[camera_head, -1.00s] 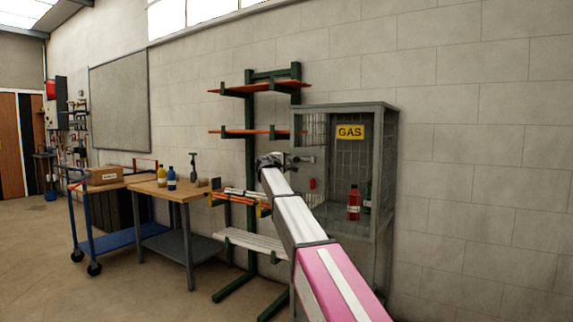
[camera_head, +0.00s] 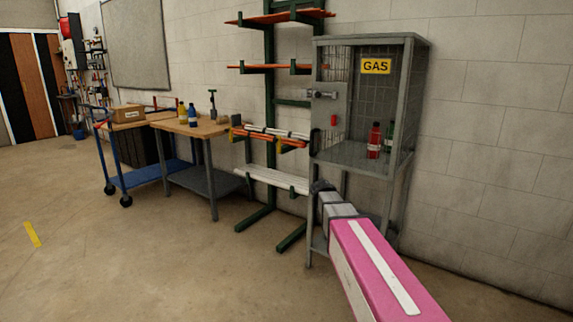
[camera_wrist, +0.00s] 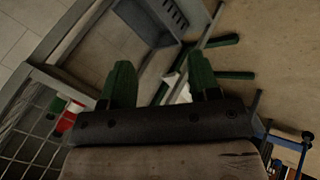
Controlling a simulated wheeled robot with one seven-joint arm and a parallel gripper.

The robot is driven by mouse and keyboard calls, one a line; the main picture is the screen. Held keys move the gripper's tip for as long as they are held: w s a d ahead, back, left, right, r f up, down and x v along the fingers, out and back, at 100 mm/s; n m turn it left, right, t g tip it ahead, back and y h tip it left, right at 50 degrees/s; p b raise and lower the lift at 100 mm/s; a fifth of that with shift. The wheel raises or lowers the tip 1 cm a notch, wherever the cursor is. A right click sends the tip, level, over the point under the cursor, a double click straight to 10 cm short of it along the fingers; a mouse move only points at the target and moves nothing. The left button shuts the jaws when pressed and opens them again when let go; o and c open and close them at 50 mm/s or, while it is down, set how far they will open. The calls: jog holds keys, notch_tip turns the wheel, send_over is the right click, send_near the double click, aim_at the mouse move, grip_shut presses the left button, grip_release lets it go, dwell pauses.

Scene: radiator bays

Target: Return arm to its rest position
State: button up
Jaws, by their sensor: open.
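My arm (camera_head: 375,262), with pink and white casing, reaches up from the lower right in the head view. Its dark end, my gripper (camera_head: 320,188), is below the gas cage and in front of its lower frame, as seen from the head. The fingers are too small to make out there. In the wrist view my gripper (camera_wrist: 162,82) shows two green fingers spread apart with nothing held between them. I cannot tell how far the arm is from the cage.
The grey gas cage (camera_head: 418,95) stands against the wall, holding a red bottle (camera_head: 374,140) and a green bottle (camera_head: 389,135). Left of it are a green rack (camera_head: 270,100), a wooden-topped workbench (camera_head: 205,130) and a blue trolley (camera_head: 140,178). The floor in front is clear, with a yellow strip (camera_head: 32,235).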

jog(key=s+f+m+g+y, duration=0.1)
jog(key=s+f, duration=0.3)
jog(key=s, duration=0.4)
jog(key=s+a+f+m+g+y, duration=0.1)
jog(key=s+f+g+y, duration=0.1)
jog(key=s+f, duration=0.3)
jog(key=s+f+m+g+y, duration=0.2)
jog(key=s+f, duration=0.3)
jog(key=s, duration=0.7)
jog(key=shift+s+a, duration=0.15)
